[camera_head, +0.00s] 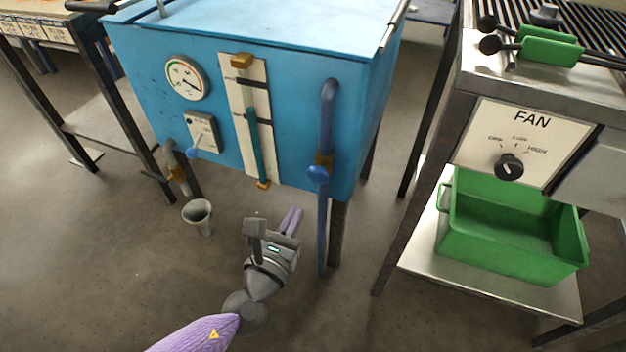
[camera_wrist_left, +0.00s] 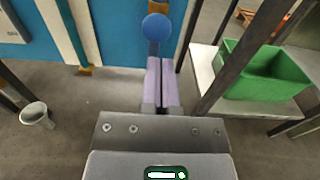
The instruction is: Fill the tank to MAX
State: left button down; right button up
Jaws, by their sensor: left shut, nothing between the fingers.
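The blue tank (camera_head: 290,120) carries a white sight-gauge panel (camera_head: 233,100) with a tube and two dark marks. The tube's teal column (camera_head: 254,150) reaches up to about the lower mark; the labels are too small to read surely. A blue pipe runs down the tank's right side with a round blue valve knob (camera_head: 318,175) by a brass fitting. My left gripper (camera_head: 293,219) is shut and empty, below and left of the knob. In the left wrist view the closed fingers (camera_wrist_left: 162,85) point toward the knob (camera_wrist_left: 156,27), which looks apart from them. My right gripper is out of view.
A round dial (camera_head: 185,78) and a small lever switch (camera_head: 202,134) are on the tank front. A grey funnel-like cup (camera_head: 198,214) is below, under a drain pipe. At right stands a FAN panel (camera_head: 522,140) above a green crate (camera_head: 510,255) on a shelf.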

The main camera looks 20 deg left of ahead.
aim_at(318, 171)
pick_arm(q)
jog(key=w+b, duration=0.2)
jog(key=w, duration=0.7)
jog(key=shift+w+d+f, duration=0.1)
jog(key=shift+w+d, duration=0.05)
jog(key=shift+w, duration=0.1)
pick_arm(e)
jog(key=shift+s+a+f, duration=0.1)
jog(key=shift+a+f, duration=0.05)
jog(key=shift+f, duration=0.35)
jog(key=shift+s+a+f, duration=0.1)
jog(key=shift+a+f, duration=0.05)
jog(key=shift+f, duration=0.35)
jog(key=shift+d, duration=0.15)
pick_arm(q)
jog(key=shift+w, duration=0.85)
jog(key=shift+r, duration=0.2)
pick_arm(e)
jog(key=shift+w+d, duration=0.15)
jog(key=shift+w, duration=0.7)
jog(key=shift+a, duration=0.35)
pick_arm(q)
jog(key=shift+r, duration=0.15)
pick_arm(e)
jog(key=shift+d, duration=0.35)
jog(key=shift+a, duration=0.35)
